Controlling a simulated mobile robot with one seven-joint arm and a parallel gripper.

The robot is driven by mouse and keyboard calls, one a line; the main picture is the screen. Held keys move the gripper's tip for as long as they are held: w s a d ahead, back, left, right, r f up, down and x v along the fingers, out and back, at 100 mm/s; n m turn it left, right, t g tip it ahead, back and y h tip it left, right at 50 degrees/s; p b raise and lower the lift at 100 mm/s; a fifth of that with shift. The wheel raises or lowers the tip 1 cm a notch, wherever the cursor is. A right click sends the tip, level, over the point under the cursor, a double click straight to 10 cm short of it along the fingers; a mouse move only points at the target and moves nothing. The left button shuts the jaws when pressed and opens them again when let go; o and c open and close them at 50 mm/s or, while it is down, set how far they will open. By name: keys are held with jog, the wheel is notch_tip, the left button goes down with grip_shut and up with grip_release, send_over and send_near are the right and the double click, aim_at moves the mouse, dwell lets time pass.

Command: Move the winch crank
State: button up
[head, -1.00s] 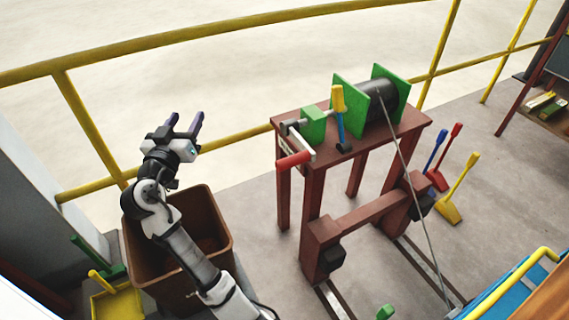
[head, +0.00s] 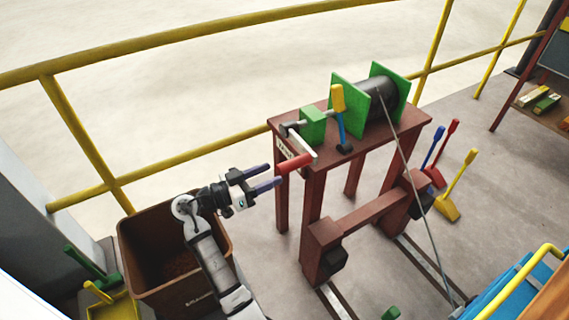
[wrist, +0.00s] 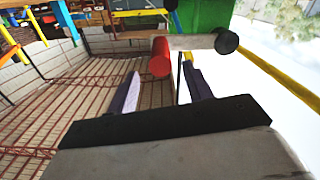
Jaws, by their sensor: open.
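The winch crank has a red handle (head: 294,163) on a pale metal arm (head: 302,143), at the left end of the winch on a dark red stand (head: 316,200). My gripper (head: 271,177) is open, its two purple fingers pointing right at the red handle. In the head view the fingertips reach the handle's left end; whether they touch it I cannot tell. In the wrist view the red handle (wrist: 160,57) lies just beyond and between the fingertips (wrist: 160,78), with nothing held. The crank arm (wrist: 195,42) runs right from it to a dark round hub.
The winch drum (head: 378,97) sits between green plates, with a cable running down to the front right. A yellow-and-blue lever (head: 339,115) stands near the crank. A brown bin (head: 170,285) is below my arm. A yellow railing (head: 85,145) runs behind.

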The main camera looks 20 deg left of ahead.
aim_at(285, 168)
jog(key=p+x, duration=0.1)
jog(key=x, duration=0.4)
jog(key=shift+w+d, duration=0.15)
jog(key=shift+w, duration=0.15)
grip_shut()
